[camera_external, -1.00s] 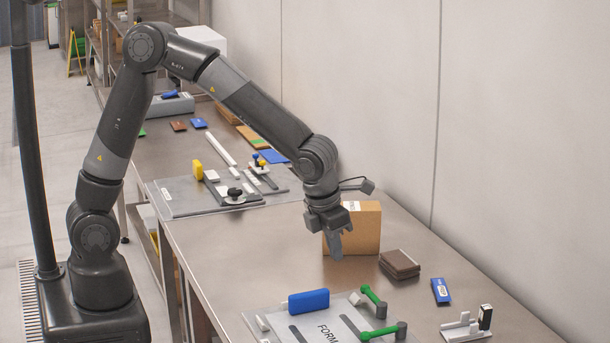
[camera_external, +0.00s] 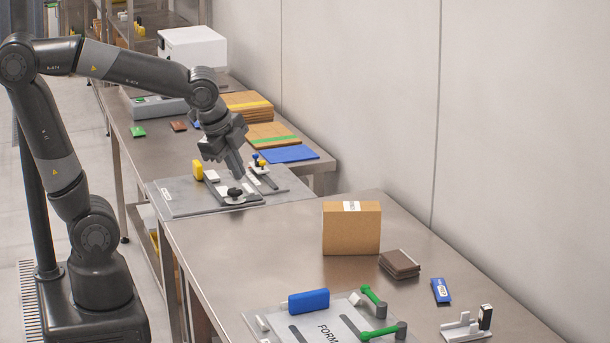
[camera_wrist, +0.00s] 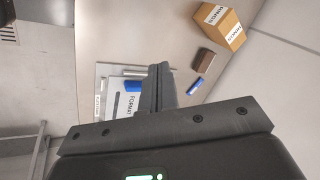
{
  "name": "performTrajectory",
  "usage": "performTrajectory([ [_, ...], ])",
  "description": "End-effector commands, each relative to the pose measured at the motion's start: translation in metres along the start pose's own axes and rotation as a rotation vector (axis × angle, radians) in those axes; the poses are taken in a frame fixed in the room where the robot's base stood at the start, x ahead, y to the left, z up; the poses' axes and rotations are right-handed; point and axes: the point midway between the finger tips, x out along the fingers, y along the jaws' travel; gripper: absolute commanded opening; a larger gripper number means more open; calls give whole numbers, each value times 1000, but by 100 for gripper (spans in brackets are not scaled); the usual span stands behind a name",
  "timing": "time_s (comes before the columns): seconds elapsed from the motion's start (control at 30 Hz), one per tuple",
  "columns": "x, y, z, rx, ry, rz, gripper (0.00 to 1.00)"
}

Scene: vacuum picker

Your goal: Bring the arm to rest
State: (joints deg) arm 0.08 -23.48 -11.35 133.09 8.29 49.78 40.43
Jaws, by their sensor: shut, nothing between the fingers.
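My gripper (camera_external: 237,172) is shut and empty. In the external view it points down above the grey fixture plate (camera_external: 180,205) on the far table, close to the black knob (camera_external: 235,192); I cannot tell the exact height. My arm is bent, with its elbow high at the left above its base. In the wrist view the closed fingers (camera_wrist: 158,88) stand in the middle, in front of the near table.
The near table (camera_external: 230,260) holds a cardboard box (camera_external: 350,232), brown pads (camera_external: 400,264), a blue packet (camera_external: 441,290) and a FORMAT plate (camera_external: 262,318) with a blue block and green handles. A white box (camera_external: 192,48) and cardboard stacks (camera_external: 247,104) stand farther back.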

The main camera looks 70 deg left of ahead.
Motion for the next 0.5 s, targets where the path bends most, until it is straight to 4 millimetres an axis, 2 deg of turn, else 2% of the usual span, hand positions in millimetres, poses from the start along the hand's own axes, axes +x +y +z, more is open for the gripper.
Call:
performTrajectory([
  [0.1, -16, 9, 32, -312, 41, -8, 0],
  [0.3, -31, 28, 70, -762, 113, 20, 0],
  [0.5, -36, 38, 85, -981, 151, 51, 0],
])
